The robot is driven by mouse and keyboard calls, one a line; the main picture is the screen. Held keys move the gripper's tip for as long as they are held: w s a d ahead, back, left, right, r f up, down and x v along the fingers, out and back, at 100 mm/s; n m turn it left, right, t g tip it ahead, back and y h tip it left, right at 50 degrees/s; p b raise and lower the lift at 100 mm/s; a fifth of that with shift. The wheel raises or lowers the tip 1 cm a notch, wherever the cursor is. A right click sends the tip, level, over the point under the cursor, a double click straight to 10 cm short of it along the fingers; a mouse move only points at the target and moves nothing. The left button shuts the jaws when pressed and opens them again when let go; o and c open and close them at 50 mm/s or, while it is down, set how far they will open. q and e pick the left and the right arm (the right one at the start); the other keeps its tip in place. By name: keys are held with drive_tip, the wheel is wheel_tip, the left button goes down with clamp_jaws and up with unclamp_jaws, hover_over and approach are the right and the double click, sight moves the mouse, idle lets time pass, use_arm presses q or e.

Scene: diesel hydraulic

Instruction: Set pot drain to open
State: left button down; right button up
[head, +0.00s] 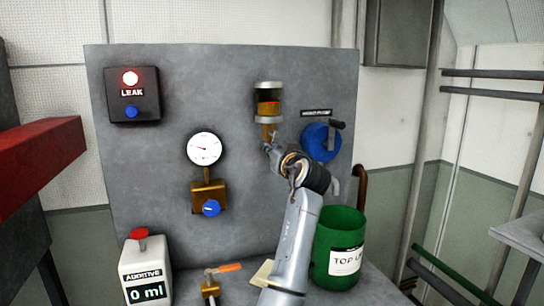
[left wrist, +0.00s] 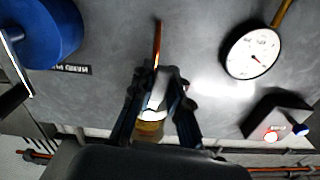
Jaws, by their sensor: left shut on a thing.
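The pot (head: 268,105) is a small clear bowl of amber fluid with grey metal ends, mounted on the grey panel. Its brass drain (head: 268,132) is just below it. My left gripper (head: 270,149) is at the drain, under the pot, and is shut on it. In the left wrist view the gripper (left wrist: 160,92) closes around a pale metal piece, with the amber pot (left wrist: 150,130) behind the fingers. The fingers hide most of the drain, so its handle's setting cannot be told. My right gripper is out of view.
A blue hand pump (head: 320,142) sits close right of my arm. A gauge (head: 204,149) and a blue-knobbed brass valve (head: 209,198) are left. A lit leak box (head: 132,95), additive box (head: 145,268), orange-handled valve (head: 222,269) and green bucket (head: 338,230) stand around.

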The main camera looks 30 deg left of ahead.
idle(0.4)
use_arm(q)
drive_tip(key=c, duration=1.3)
unclamp_jaws()
drive_tip(key=v, duration=1.2)
drive_tip(key=shift+f, duration=0.1)
